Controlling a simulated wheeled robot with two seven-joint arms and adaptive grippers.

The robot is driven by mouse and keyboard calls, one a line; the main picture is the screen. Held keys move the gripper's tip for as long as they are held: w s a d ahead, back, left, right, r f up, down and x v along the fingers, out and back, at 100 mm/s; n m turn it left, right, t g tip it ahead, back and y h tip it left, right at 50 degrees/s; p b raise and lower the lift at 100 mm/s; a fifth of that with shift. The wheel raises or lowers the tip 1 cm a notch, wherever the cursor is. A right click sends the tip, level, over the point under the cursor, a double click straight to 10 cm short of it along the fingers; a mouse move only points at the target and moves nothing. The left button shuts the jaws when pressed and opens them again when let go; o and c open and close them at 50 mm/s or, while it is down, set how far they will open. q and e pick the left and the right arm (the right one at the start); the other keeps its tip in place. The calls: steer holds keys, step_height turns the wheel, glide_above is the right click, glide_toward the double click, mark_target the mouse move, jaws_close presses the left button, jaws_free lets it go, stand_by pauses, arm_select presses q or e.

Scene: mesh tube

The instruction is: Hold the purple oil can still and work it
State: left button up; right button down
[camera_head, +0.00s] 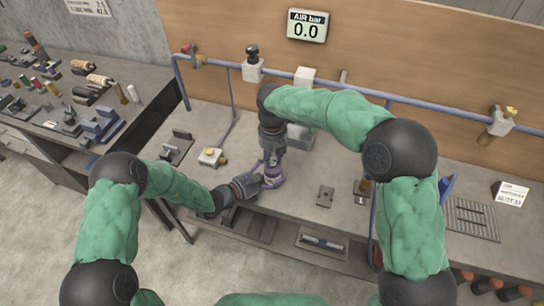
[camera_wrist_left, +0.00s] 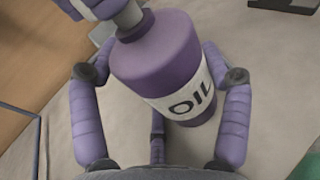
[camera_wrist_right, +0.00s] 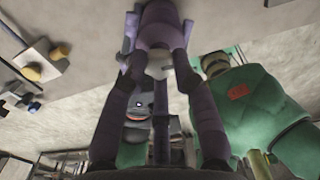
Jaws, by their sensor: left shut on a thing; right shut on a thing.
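The purple oil can (camera_wrist_left: 165,60) with a white OIL label stands on the bench; in the head view the can (camera_head: 271,182) is small and partly covered by my grippers. My left gripper (camera_wrist_left: 160,85) has its purple fingers on both sides of the can's body and is shut on it; it also shows in the head view (camera_head: 262,182). My right gripper (camera_wrist_right: 158,55) is above the can, its fingers shut around the can's top part. In the right wrist view the purple can (camera_wrist_right: 160,22) shows beyond the fingertips. The exact contact at the top is hard to see.
The grey workbench (camera_head: 315,225) has a small dark plate (camera_head: 325,196), a brass-fitted block (camera_head: 211,157) and a slotted grate (camera_head: 470,218). A blue pipe (camera_head: 380,98) runs along the wooden back wall. The air display (camera_head: 307,26) reads 0.0. A side bench with tools stands left.

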mark_target(273, 160)
arm_select(q)
steer(key=shift+f, duration=0.15)
arm_select(e)
steer(key=shift+s+d+n, duration=0.1)
steer(key=shift+n, duration=0.3)
steer(key=c, duration=1)
jaws_free()
steer(key=shift+r, duration=0.35)
step_height(273, 160, up, 11)
steer(key=shift+r, duration=0.15)
arm_select(q)
steer(key=o, duration=1.3)
